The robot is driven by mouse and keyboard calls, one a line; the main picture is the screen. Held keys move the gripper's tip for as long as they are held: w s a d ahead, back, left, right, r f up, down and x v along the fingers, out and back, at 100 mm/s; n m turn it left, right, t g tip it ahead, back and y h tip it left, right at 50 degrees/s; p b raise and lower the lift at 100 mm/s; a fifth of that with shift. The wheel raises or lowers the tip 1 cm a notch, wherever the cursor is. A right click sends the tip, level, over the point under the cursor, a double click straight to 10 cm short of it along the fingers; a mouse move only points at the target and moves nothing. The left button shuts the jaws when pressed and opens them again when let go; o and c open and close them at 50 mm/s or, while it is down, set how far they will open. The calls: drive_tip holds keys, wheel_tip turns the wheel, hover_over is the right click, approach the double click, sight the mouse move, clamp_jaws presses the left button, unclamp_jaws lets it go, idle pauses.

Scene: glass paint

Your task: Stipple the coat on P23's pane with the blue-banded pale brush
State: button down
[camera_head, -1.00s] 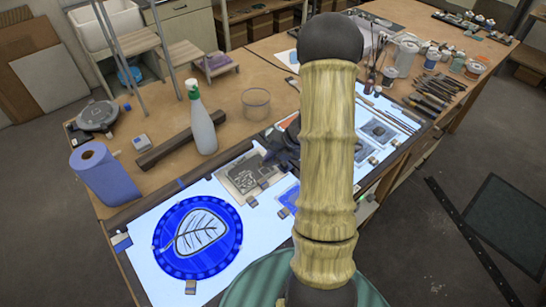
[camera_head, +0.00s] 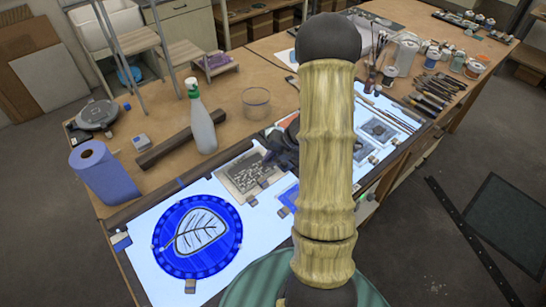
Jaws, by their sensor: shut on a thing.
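My gripper (camera_head: 279,152) is a dark shape above the light table, partly hidden behind my own arm. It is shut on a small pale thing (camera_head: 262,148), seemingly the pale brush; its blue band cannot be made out. Just below and left of it lies a grey pane with pale speckled marks (camera_head: 243,174). Whether the brush touches that pane cannot be told. A round blue pane with a pale leaf (camera_head: 221,218) lies at the front left, and a small blue pane (camera_head: 290,197) lies right of the grey one. No label P23 is readable.
More panes (camera_head: 379,130) lie to the right. Brushes and jars (camera_head: 404,58) crowd the back right.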

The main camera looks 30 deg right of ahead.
idle(0.5)
drive_tip(key=shift+r+p, duration=1.1)
drive_tip(key=shift+a, duration=0.1)
drive_tip(key=w+a+b, duration=0.1)
drive_tip(key=w+a, duration=0.1)
drive_tip(key=a, duration=0.5)
drive_tip(key=shift+a+f, duration=0.1)
drive_tip(key=shift+f+b, duration=0.75)
drive_tip(key=shift+s+f, duration=0.1)
drive_tip(key=shift+f, duration=0.2)
idle(1.3)
